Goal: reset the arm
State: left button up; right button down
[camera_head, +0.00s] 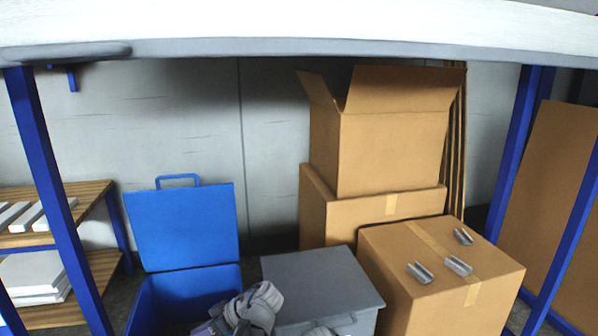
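Neither of my grippers nor arms can be made out in the head view, so their pose and state are hidden. No road sign can be made out either. A white bench top or shelf (300,25) with a grey front edge spans the top of the view. Blue legs (45,170) stand below it on both sides.
An open blue box (185,300) holds grey, glove-like items (252,305). A grey lidded box (318,283) stands beside it. Cardboard boxes (400,225) are stacked behind; several small metal pieces (458,266) lie on the front one (440,300). Wooden shelves (60,205) stand left.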

pick_arm(q)
jog(key=s+d+f+m+h+p, duration=0.2)
jog(key=s+d+m+h, duration=0.35)
jog(key=d+m, duration=0.35)
jog(key=s+d+f+m+h+p, duration=0.2)
jog(key=s+d+m+h+p, duration=0.15)
jog(key=s+d+m, duration=0.5)
notch_tip(320, 180, up, 38)
jog(key=w+d+p, duration=0.1)
jog(key=d+p, duration=0.1)
jog(key=p, duration=3.5)
jog(key=shift+w+f+h, duration=0.25)
jog(key=shift+h, duration=0.15)
pick_arm(e)
notch_tip(320, 180, up, 43)
jog(key=shift+f, duration=0.1)
